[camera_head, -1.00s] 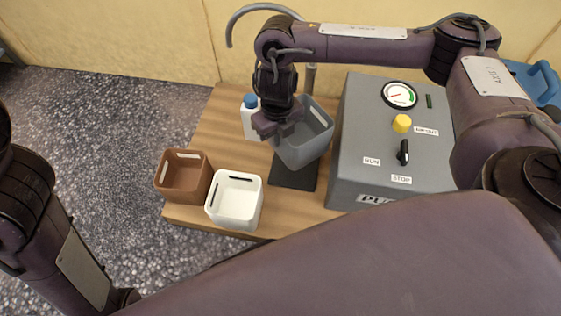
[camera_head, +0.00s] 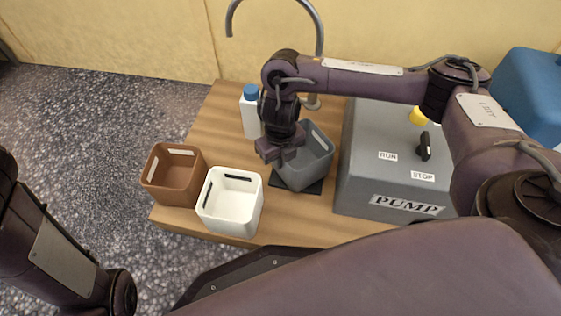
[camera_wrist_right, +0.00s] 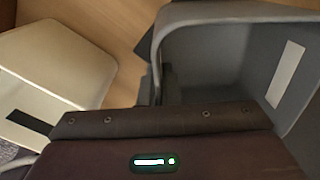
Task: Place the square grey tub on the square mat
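The square grey tub (camera_head: 312,168) is over the dark square mat (camera_head: 316,188) in the head view, nearly upright. The mat shows as a thin dark edge around its base. I cannot tell whether the base touches the mat. My right gripper (camera_head: 280,152) is at the tub's left wall and looks shut on it. In the right wrist view, the tub (camera_wrist_right: 225,60) fills the upper right, with the dark fingers (camera_wrist_right: 158,88) at its wall. My left gripper is out of view; only the left arm shows at lower left.
A brown tub (camera_head: 172,177) and a white tub (camera_head: 232,203) stand left on the wooden table (camera_head: 205,128). A white bottle with a blue cap (camera_head: 250,115) stands behind. A grey pump box (camera_head: 385,180) stands close on the right. A curved pipe (camera_head: 317,45) rises behind.

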